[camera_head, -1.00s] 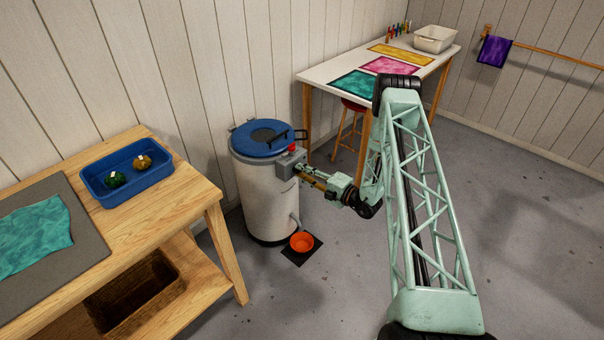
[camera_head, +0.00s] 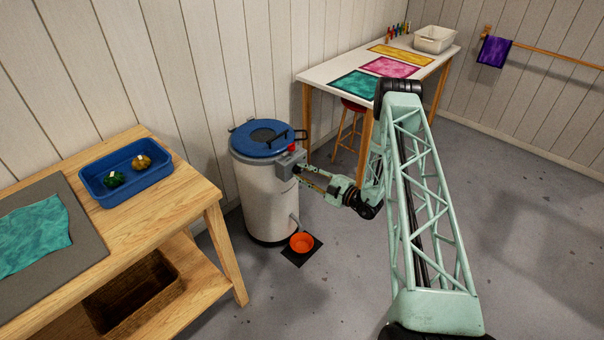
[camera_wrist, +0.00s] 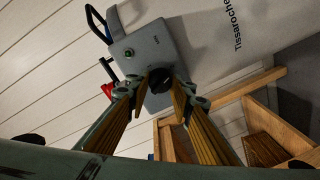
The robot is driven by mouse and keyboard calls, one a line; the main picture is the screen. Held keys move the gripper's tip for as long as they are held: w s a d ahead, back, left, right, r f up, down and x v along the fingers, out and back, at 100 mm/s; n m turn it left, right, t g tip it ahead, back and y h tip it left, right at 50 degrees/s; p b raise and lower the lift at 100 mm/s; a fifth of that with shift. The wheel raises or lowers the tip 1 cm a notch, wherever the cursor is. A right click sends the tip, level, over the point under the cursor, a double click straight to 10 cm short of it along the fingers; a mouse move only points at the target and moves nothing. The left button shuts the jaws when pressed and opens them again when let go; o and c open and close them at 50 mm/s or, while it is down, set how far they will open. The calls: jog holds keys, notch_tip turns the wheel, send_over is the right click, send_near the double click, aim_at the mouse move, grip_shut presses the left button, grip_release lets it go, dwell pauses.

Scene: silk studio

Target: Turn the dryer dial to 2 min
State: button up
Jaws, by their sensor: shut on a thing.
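The dryer (camera_head: 268,195) is a white drum with a blue lid (camera_head: 262,138), standing between the two tables. Its grey control box (camera_head: 290,162) is on the upper right side, and shows in the wrist view (camera_wrist: 147,48) with a small green light. The black round dial (camera_wrist: 160,80) is on the box face. My gripper (camera_wrist: 160,84) reaches the box from the right in the head view, its two fingers on either side of the dial and shut on it. The dial's pointer and markings are too dark and small to read.
A red button (camera_head: 291,147) is on top of the box, and a black lid handle (camera_head: 300,136) is close by. A wooden table with a blue tray (camera_head: 128,171) is at left; a white table (camera_head: 340,75) is behind.

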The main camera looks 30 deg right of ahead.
dwell(0.4)
jog(key=o, duration=0.9)
jog(key=shift+c, duration=0.2)
jog(key=shift+s, duration=0.1)
jog(key=v, duration=1.1)
jog(key=shift+s+d, duration=0.2)
jog(key=shift+s, duration=0.15)
